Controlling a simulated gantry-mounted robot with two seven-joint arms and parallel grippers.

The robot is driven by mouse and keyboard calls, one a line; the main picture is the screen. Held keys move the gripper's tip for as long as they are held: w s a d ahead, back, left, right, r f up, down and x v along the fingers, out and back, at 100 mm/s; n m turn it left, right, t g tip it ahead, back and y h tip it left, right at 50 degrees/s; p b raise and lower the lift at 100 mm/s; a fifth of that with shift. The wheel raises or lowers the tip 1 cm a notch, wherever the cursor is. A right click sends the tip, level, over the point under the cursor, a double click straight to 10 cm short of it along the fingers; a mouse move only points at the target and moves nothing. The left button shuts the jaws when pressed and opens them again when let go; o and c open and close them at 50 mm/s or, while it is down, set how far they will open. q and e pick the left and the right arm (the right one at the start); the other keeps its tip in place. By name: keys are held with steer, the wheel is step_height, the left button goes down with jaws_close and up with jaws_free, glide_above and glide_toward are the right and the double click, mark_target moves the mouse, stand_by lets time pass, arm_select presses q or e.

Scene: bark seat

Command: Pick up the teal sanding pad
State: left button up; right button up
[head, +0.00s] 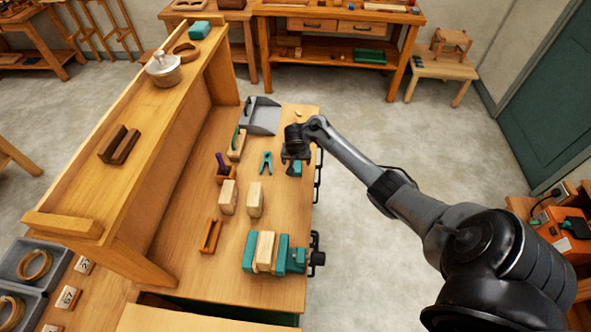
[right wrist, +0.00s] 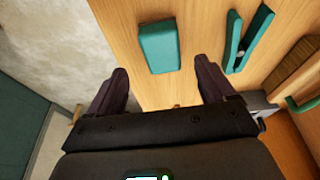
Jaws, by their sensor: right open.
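The teal sanding pad (right wrist: 158,47) is a small rounded block lying flat on the wooden bench. In the head view the pad (head: 297,169) shows partly beside my right gripper (head: 293,158), near the bench's right edge. In the right wrist view my right gripper (right wrist: 161,75) is open and empty. Its two dark fingers stand apart, and the pad lies just beyond the tips, roughly between their lines. The pad appears apart from both fingers. My left gripper is not in view.
A grey dustpan (head: 261,115) lies behind. Wooden blocks (head: 255,199) and a teal vise (head: 282,254) stand nearer. Another teal block (head: 199,30) sits on the raised shelf.

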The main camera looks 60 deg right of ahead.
mark_target(296, 165)
steer(key=shift+b+x, duration=1.1)
steer(key=shift+x, duration=1.55)
steer(key=shift+w, duration=0.1)
steer(key=c, duration=0.3)
steer(key=shift+a, duration=0.1)
steer(key=c, duration=0.9)
steer(key=shift+o, duration=0.2)
steer(key=shift+r, duration=0.1)
